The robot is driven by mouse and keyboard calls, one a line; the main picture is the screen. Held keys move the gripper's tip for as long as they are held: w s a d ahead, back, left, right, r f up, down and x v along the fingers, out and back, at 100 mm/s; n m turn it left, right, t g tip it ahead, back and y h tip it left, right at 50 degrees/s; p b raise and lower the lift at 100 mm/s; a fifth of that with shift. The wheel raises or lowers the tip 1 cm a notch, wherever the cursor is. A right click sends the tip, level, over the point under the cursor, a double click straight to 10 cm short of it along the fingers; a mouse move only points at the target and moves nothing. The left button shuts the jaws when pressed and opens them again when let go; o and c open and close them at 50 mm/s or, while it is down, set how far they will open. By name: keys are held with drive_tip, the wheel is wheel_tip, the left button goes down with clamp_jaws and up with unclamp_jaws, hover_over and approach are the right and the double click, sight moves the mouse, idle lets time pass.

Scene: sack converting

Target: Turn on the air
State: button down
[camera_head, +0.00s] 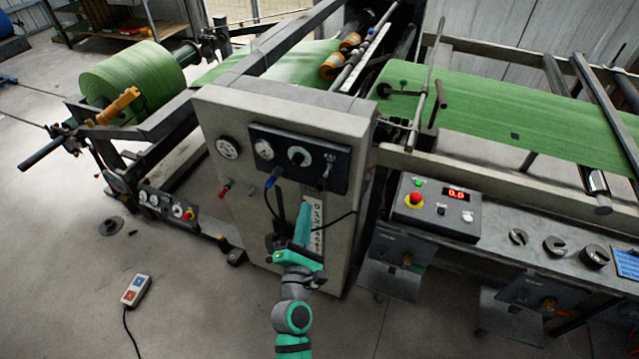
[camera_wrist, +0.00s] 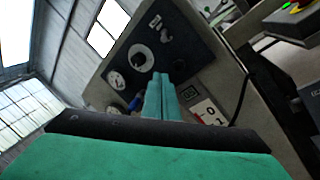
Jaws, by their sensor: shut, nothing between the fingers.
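The air panel is a dark plate (camera_head: 318,163) on the front of a beige cabinet (camera_head: 215,110). It carries a gauge (camera_head: 264,149), a round knob with a white face (camera_head: 299,156), a small lever-like fitting (camera_head: 328,166) at its right and a blue-ended fitting (camera_head: 271,181) at its lower left. Another gauge (camera_head: 228,147) sits left of the plate. My gripper (camera_head: 305,205) is shut and empty, in front of the cabinet below the plate. In the wrist view the closed fingers (camera_wrist: 161,82) point up toward the dark plate (camera_wrist: 182,62). I cannot tell whether they touch anything.
A numbered white strip (camera_head: 318,225) and hanging black cables are close to my gripper. A red-knobbed valve (camera_head: 225,190) is at left. A pendant (camera_head: 135,290) lies on open floor.

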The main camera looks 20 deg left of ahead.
approach(313, 170)
drive_tip(key=x, duration=0.5)
drive_tip(key=shift+a, duration=0.25)
drive_tip(key=shift+w+d, duration=0.15)
drive_tip(key=shift+w, duration=0.25)
drive_tip(key=shift+s+d+r, duration=0.55)
drive_tip(key=shift+d+r, duration=0.15)
drive_tip(key=shift+d, duration=0.3)
drive_tip(key=shift+s+d+r, duration=0.1)
drive_tip(key=shift+d+r, duration=0.1)
drive_tip(key=shift+d, duration=0.3)
drive_tip(key=shift+r, duration=0.1)
drive_tip(key=shift+s+a+r, duration=0.1)
drive_tip(key=shift+a, duration=0.1)
drive_tip(key=shift+d, duration=0.1)
